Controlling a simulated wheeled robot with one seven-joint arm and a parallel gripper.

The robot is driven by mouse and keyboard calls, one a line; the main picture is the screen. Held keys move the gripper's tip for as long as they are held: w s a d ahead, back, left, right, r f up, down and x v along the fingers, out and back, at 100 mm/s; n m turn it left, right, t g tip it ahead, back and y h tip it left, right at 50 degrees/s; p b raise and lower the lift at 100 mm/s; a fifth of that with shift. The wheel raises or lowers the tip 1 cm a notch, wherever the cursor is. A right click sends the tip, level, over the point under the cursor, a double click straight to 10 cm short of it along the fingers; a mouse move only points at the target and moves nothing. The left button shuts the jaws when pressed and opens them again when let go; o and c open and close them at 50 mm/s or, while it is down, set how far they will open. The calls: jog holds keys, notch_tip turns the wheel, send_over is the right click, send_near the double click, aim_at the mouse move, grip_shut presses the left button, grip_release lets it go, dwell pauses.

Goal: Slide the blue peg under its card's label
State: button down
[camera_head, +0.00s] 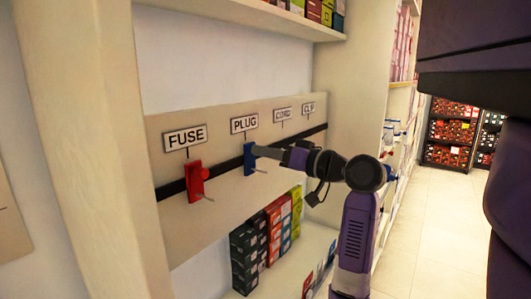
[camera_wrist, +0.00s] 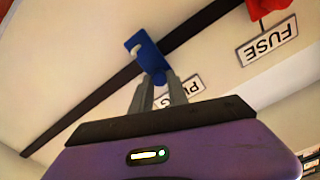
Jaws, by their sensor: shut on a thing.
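The blue peg (camera_head: 248,160) sits on the dark rail (camera_head: 226,167), just below the PLUG label (camera_head: 244,124). A thin line runs down from that label toward the peg. My gripper (camera_head: 256,151) comes in from the right and is shut on the peg's upper part. In the wrist view the blue peg (camera_wrist: 147,56) is at the tips of my gripper's two fingers (camera_wrist: 158,84). The wrist picture is upside down, and the fingers partly hide the PLUG label (camera_wrist: 186,91) there.
A red peg (camera_head: 195,181) is on the rail under the FUSE label (camera_head: 185,139), to the left. CORD (camera_head: 283,115) and CLIP (camera_head: 308,108) labels are to the right, partly behind my arm's line. Boxes (camera_head: 266,236) stand on the shelf below.

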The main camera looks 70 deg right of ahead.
jog(key=c, duration=1.3)
grip_release()
jog(key=b+v, duration=0.1)
jog(key=v, duration=0.6)
jog(key=shift+s+b, duration=0.35)
